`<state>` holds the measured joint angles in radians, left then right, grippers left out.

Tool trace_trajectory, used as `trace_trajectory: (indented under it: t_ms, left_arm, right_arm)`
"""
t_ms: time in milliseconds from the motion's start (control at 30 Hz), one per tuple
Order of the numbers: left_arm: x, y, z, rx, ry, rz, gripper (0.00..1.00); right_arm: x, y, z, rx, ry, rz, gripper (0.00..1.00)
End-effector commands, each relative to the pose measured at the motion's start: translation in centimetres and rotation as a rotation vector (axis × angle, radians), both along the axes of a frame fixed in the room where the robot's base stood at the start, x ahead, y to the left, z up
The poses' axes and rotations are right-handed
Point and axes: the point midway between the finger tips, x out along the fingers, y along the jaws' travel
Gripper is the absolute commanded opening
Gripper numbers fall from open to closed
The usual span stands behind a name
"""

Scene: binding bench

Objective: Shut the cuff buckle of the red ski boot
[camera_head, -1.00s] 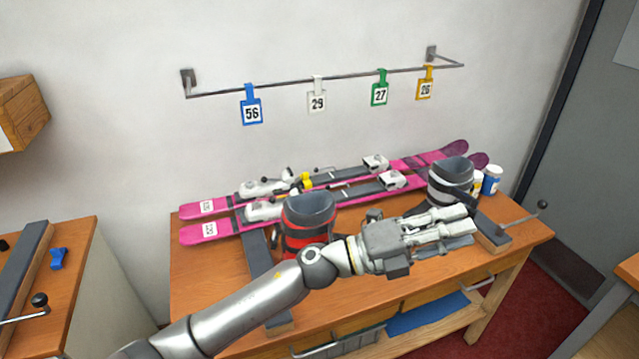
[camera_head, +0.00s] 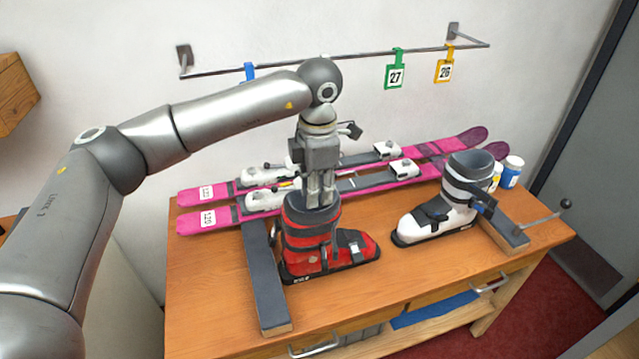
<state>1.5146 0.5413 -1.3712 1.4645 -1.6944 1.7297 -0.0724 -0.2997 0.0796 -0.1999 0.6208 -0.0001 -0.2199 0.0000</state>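The red ski boot (camera_head: 305,262) stands upright on the wooden bench (camera_head: 370,295), its toe to the right. Its dark cuff (camera_head: 298,212) opens upward. Dark straps and buckle parts show on the boot's front, but which lever is the cuff buckle, and whether it is open, is too small to tell. My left gripper (camera_head: 321,196) points straight down at the top of the cuff, fingers close together. The fingertips overlap the cuff in the picture; whether they touch it is unclear. My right gripper is not in view.
A white-and-grey boot (camera_head: 425,222) stands to the right, with a blue-and-white jar (camera_head: 511,173) behind it. Pink skis (camera_head: 210,220) lie along the back. A dark padded bar (camera_head: 264,285) lies left of the red boot. Numbered tags hang on a wall rail (camera_head: 350,56).

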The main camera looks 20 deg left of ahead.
Motion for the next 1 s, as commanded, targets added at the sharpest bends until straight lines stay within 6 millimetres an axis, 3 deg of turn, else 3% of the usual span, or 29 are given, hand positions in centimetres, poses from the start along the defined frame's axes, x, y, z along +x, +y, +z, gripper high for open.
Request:
trace_trajectory:
  t_ms: [167, 600, 800, 1000]
  left_arm:
    - [0.0, 0.2, -1.6, 0.005, 0.005, 0.001, 0.22]
    - [0.3, 0.3, -9.0, 0.002, 0.005, 0.000, 0.22]
    - [0.4, 0.3, -10.5, 0.001, 0.003, 0.000, 0.22]
    - [0.4, 0.3, -10.7, 0.000, 0.001, -0.001, 0.22]
  right_arm:
    - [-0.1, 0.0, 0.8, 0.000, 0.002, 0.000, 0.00]
    - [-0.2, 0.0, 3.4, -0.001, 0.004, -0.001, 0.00]
    - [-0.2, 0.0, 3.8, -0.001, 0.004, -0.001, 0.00]
    - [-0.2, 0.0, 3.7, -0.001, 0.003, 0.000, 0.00]
